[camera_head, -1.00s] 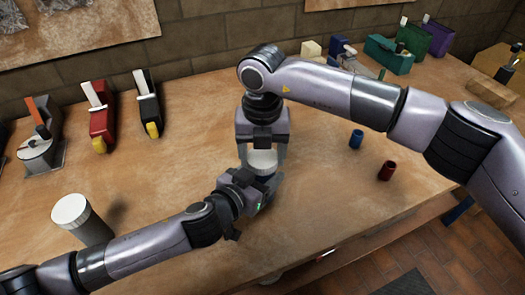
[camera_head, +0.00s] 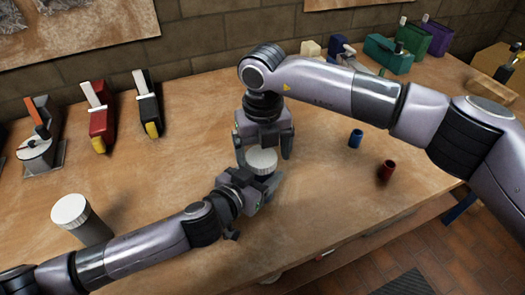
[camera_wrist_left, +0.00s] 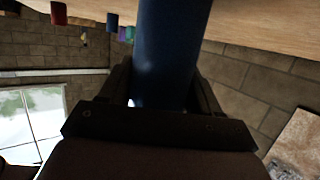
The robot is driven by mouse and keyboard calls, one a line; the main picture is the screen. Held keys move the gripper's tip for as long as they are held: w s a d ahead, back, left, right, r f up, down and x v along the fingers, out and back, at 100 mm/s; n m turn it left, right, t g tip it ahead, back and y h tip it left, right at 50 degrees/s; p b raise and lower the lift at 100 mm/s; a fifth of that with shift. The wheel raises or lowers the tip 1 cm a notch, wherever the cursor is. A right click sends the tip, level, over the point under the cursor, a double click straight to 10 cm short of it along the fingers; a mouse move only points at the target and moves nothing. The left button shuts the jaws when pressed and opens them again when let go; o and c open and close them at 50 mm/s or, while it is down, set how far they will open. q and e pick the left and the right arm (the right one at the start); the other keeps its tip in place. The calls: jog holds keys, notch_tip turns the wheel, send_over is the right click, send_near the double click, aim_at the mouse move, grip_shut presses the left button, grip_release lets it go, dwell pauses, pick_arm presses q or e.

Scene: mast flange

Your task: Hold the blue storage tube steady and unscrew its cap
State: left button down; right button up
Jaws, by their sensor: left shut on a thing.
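The blue storage tube (camera_wrist_left: 168,55) stands between the fingers of my left gripper (camera_wrist_left: 165,95) in the left wrist view. In the head view my left gripper (camera_head: 256,186) is shut on the tube from the side and hides most of it. The round white cap (camera_head: 261,160) sits at the top of the tube; whether its thread is loose cannot be seen. My right gripper (camera_head: 263,150) points down above the cap. Its fingers are spread wide on either side, apart from the cap.
A grey canister with a white lid (camera_head: 72,212) stands at the front left. A small blue cup (camera_head: 356,138) and a dark red cup (camera_head: 387,170) stand to the right. Red (camera_head: 101,124) and black (camera_head: 148,110) holders stand at the back left.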

pick_arm(q)
jog(key=shift+d, duration=0.1)
pick_arm(e)
jog(key=shift+s+a, duration=0.15)
jog(key=shift+a, duration=0.1)
notch_tip(320, 180, up, 4)
jog(key=shift+r, duration=0.3)
jog(key=shift+c, duration=0.4)
notch_tip(320, 180, up, 3)
jog(key=m, duration=0.3)
jog(key=shift+d, duration=0.1)
jog(key=shift+f, duration=3.8)
jog(key=c, duration=1.1)
jog(key=shift+n, duration=1.5)
